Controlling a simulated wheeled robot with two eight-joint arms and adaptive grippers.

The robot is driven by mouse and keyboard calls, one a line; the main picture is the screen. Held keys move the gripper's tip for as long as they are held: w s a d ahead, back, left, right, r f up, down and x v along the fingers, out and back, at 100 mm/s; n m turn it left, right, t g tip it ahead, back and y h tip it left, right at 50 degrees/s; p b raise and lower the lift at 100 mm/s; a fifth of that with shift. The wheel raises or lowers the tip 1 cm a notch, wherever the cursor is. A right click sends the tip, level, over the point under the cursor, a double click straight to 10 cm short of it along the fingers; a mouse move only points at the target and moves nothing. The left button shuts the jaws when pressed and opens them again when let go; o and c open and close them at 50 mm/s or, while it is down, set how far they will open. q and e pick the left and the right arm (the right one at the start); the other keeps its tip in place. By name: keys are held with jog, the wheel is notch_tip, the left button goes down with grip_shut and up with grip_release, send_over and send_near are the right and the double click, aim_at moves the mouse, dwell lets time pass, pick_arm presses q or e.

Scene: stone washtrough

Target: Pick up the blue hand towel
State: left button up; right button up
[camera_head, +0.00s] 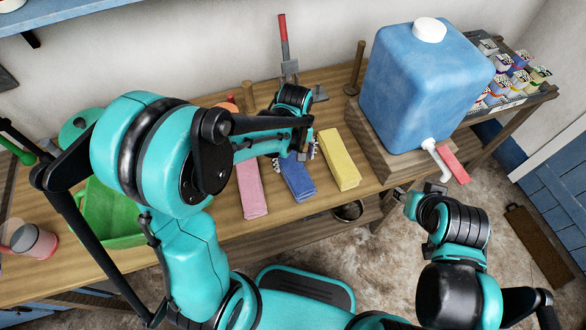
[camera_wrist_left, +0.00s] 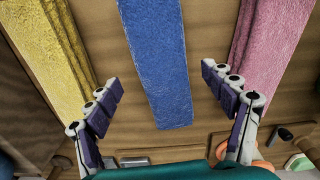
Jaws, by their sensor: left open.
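The blue hand towel (camera_head: 298,182) lies folded in a long strip on the wooden table, between a pink towel (camera_head: 251,190) and a yellow towel (camera_head: 338,160). In the left wrist view the blue towel (camera_wrist_left: 155,55) runs down the middle, with its end between my fingers. My left gripper (camera_head: 299,152) is over the far end of the blue towel; in the left wrist view it (camera_wrist_left: 160,84) is open and empty, one finger on each side of the towel. My right gripper (camera_head: 402,196) is off the table's front edge, its fingers too small and partly hidden to read.
A blue water container (camera_head: 420,85) with a white spout stands on a wooden block to the right. A green bin (camera_head: 108,215) and a pink cup (camera_head: 35,241) are at the left. A shelf of small jars (camera_head: 515,75) is at the far right. A metal bowl (camera_head: 348,211) sits below the table edge.

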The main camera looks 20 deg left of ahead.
aim_at(293, 165)
pick_arm(q)
jog(key=f, duration=0.1)
jog(key=f+b, duration=0.1)
jog(key=f, duration=0.1)
jog(key=f+b, duration=0.1)
jog(key=shift+a+f, duration=0.25)
jog(key=shift+f, duration=0.15)
jog(key=shift+c, duration=1.2)
jog(key=c, duration=1.1)
jog(key=shift+r, duration=0.1)
